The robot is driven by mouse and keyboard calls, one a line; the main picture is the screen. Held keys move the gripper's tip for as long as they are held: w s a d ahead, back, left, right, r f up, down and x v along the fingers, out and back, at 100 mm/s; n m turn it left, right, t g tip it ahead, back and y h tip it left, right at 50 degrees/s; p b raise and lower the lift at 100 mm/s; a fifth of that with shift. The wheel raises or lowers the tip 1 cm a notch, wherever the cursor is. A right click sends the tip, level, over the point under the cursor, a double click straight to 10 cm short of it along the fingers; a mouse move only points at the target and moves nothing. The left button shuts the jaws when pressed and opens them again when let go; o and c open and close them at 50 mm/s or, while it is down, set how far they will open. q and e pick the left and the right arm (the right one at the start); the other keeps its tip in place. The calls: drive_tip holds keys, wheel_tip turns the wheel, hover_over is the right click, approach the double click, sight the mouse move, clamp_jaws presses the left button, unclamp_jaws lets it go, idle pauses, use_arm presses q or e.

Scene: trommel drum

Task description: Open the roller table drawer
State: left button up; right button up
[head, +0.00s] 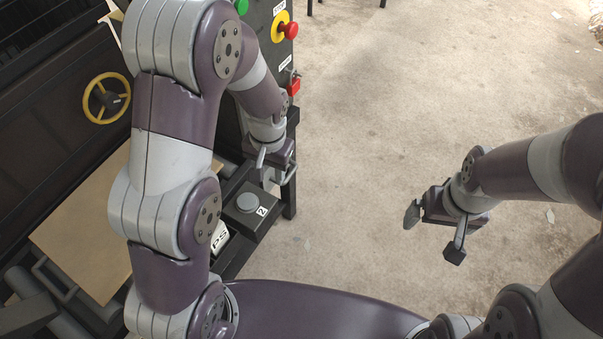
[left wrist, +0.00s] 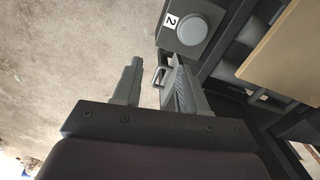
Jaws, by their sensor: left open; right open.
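A small grey loop handle (left wrist: 161,75) shows between the fingers of my left gripper (left wrist: 153,82) in the left wrist view, on the edge of dark framework beside a dark box labelled 2 (left wrist: 172,39). My left gripper (head: 272,166) is open, with its fingers on either side of the handle; contact cannot be told. In the head view a light handle (head: 287,177) shows just below this gripper. The drawer's front is mostly hidden, and I cannot tell how far it is out. My right gripper (head: 432,232) is open and empty over bare floor.
A control box with a red-and-yellow stop button (head: 287,30) stands beyond my left gripper. A yellow handwheel (head: 106,98) is on the dark machine at left, above a tan board (head: 80,240). The concrete floor (head: 400,90) is largely clear.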

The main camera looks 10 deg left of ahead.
use_arm(q)
drive_tip(key=w+d+f+m+y+b, duration=0.15)
drive_tip(key=w+d+f+b, duration=0.25)
drive_tip(key=w+f, duration=0.7)
drive_tip(key=t, duration=0.1)
approach(291, 173)
drive_tip(key=shift+m, duration=0.25)
drive_tip(key=f, duration=0.5)
drive_tip(key=a+f, duration=0.1)
drive_tip(key=f, duration=0.2)
drive_tip(key=shift+w+a, duration=0.1)
drive_tip(key=shift+w, duration=0.3)
use_arm(e)
wheel_tip(291, 173, down, 6)
drive_tip(key=shift+w+d, duration=0.15)
drive_tip(key=shift+d, duration=0.3)
use_arm(q)
clamp_jaws()
